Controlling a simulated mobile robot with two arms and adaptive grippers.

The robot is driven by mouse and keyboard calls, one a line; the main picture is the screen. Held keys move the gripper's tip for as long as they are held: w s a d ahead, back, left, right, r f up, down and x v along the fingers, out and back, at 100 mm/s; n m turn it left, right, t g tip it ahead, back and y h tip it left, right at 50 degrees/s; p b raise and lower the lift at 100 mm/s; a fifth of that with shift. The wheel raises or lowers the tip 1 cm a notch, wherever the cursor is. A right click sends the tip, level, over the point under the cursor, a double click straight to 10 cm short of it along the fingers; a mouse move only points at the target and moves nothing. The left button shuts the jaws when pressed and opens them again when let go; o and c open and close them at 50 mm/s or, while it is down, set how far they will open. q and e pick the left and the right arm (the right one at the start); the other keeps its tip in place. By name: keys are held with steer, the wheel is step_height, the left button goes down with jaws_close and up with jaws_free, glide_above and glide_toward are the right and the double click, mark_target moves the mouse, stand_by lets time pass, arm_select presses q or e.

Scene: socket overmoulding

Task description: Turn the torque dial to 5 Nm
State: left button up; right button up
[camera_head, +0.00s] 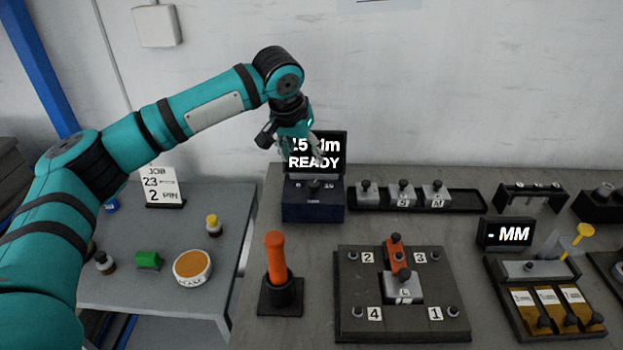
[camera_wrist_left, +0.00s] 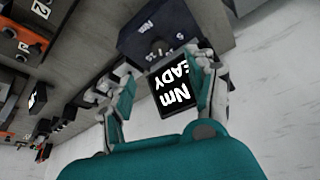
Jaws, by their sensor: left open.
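The torque unit is a dark blue box (camera_head: 313,212) with a small dark dial (camera_head: 315,184) on top and number marks beside it. Its display (camera_head: 330,160) reads what looks like "15 Nm READY", partly covered by my gripper. My left gripper (camera_head: 305,150) is open and empty, above and in front of the display. In the left wrist view the box (camera_wrist_left: 150,35) shows beyond the open fingers (camera_wrist_left: 165,68), with marks that look like 5 and 15. The display (camera_wrist_left: 175,92) shows between the fingers there. The dial is hard to make out in that view.
An orange-handled tool (camera_head: 276,258) stands in a holder in front of the box. A dark tray (camera_head: 465,200) with several small parts lies to its right. A numbered fixture (camera_head: 350,320) is at front centre. A grey side table (camera_head: 215,270) is at left.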

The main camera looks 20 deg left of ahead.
mark_target(313, 183)
arm_select(q)
steer(key=x, duration=1.2)
steer(key=shift+w+f+p, duration=0.15)
steer(key=shift+f+p, duration=0.05)
steer(key=shift+p, duration=0.1)
